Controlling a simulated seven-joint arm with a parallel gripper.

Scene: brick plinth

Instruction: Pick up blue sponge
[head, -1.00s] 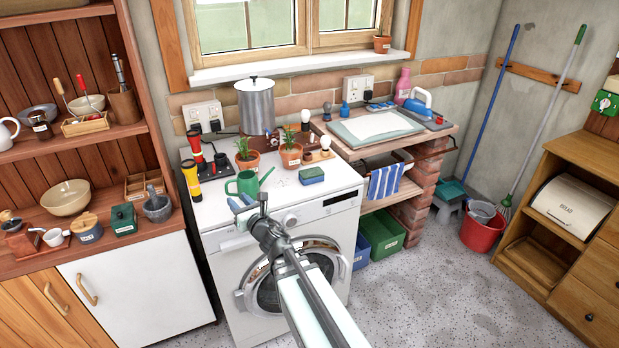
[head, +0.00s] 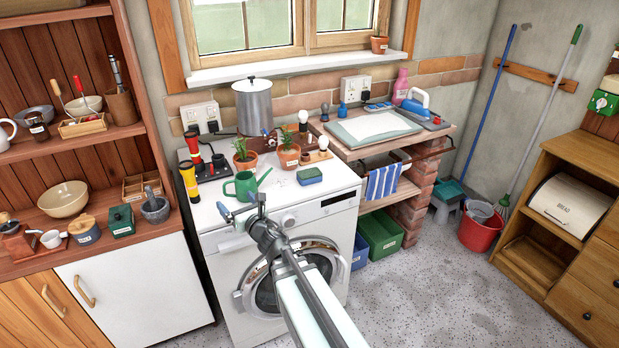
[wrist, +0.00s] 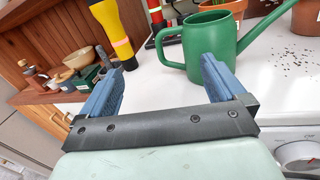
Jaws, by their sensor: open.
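The sponge does not show in the wrist view.
A green watering can (head: 243,184) stands just beyond my gripper, its spout pointing toward the sponge; it also shows in the wrist view (wrist: 208,45). A yellow torch (head: 189,182) and potted plants (head: 289,155) stand behind. The machine's front right top is clear.

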